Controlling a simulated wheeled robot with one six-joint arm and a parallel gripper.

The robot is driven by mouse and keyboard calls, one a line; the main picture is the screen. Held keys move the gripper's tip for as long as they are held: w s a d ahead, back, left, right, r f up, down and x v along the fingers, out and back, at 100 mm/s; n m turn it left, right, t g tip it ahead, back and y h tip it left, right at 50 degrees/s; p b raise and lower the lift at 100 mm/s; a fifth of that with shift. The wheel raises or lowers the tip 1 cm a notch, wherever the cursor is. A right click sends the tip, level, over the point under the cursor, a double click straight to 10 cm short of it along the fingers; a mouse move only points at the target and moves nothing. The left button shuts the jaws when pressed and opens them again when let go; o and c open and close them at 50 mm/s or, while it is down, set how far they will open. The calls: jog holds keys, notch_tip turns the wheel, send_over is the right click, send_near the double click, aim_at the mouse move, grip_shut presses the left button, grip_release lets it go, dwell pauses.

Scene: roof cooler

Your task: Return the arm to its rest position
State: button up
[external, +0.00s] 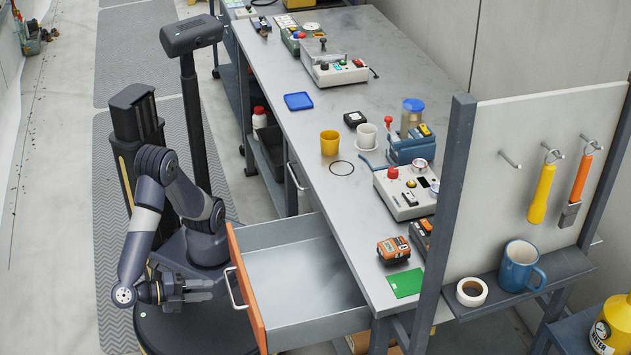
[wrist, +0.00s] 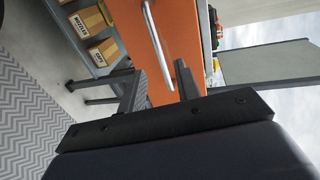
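My gripper (external: 214,290) is low in front of the open drawer, left of its handle, at the end of my folded-down arm. The drawer (external: 300,275) is grey, empty and pulled out, with an orange front (external: 246,290). Its silver bar handle (external: 236,288) also shows in the wrist view (wrist: 158,40), just beyond the fingertips and apparently not held. The exact gap between fingertips and handle is hard to tell.
The workbench (external: 290,130) stands right of me, holding a yellow cup (external: 329,143), a blue tray (external: 298,101) and several devices. A pegboard panel (external: 510,210) is at its near end. Cardboard boxes (wrist: 88,20) sit under the bench. Floor left of my base is clear.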

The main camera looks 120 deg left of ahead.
aim_at(229, 288)
jog(key=shift+r+b+x, duration=0.15)
jog(key=shift+b+x, duration=0.1)
jog(key=shift+x, duration=1.55)
jog(key=shift+r+b+x, duration=0.1)
jog(key=shift+b+x, duration=0.1)
jog(key=shift+x, duration=1.55)
jog(key=p+v, duration=0.1)
jog(key=v, duration=0.8)
jog(key=shift+s+d+f+p, duration=0.2)
jog(key=shift+s+d+p, duration=0.05)
jog(key=shift+p, duration=0.15)
